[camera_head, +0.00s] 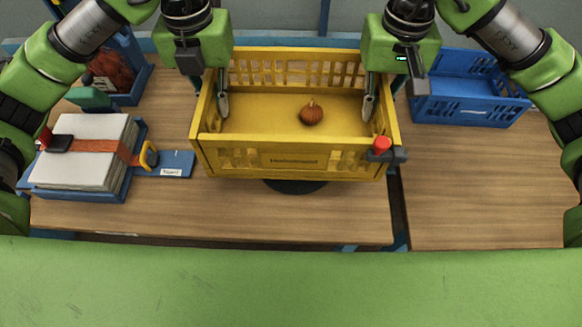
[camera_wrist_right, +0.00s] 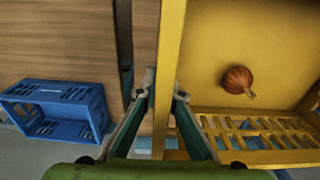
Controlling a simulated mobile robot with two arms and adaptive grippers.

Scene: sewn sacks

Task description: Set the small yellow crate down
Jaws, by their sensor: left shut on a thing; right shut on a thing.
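The small yellow crate (camera_head: 292,155) is in the middle of the head view, with slotted walls and one small orange-brown onion-like item (camera_head: 311,114) on its floor. My left gripper (camera_head: 222,104) is shut on the crate's left wall. My right gripper (camera_head: 369,106) is shut on its right wall. The crate looks level and a dark round shape (camera_head: 295,186) shows below its front edge. Whether its base touches anything is hidden. In the right wrist view the fingers (camera_wrist_right: 163,95) straddle the yellow wall (camera_wrist_right: 171,60), and the item (camera_wrist_right: 237,80) lies inside.
A blue crate (camera_head: 468,105) stands at the right on the wooden table (camera_head: 480,190). A blue tray (camera_head: 75,190) with a strapped paper stack (camera_head: 85,165) lies at the left. Another blue crate (camera_head: 128,97) with dark red contents is behind it. The right front tabletop is clear.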

